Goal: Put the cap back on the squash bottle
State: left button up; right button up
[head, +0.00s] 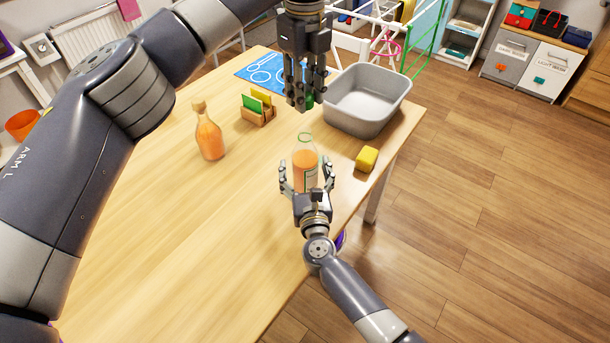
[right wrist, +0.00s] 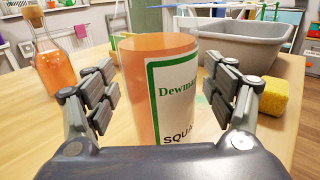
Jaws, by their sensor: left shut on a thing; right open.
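The squash bottle (head: 305,158) stands upright on the table, its neck open, with orange liquid inside. Its green-edged label shows in the right wrist view (right wrist: 172,95). My left gripper (head: 305,98) points down above the bottle, shut on the green cap (head: 309,98); the fingers hide most of the cap. The cap is apart from the bottle's mouth and slightly beyond it in the picture. My right gripper (head: 307,172) is open, with its fingers on either side of the bottle. I cannot tell whether they touch it.
Another orange bottle (head: 209,138) with a stopper stands to the left. A small wooden holder (head: 258,116), a blue mat (head: 262,72), a grey tub (head: 368,98) and a yellow sponge (head: 367,159) are also on the table (head: 190,225). Its near left part is clear.

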aim_at(305, 129)
jog(key=c, duration=1.6)
pick_arm(q)
jog(key=shift+f, duration=2.5)
jog(key=shift+f, duration=0.1)
jog(key=shift+f, duration=0.75)
jog(key=shift+f, duration=0.6)
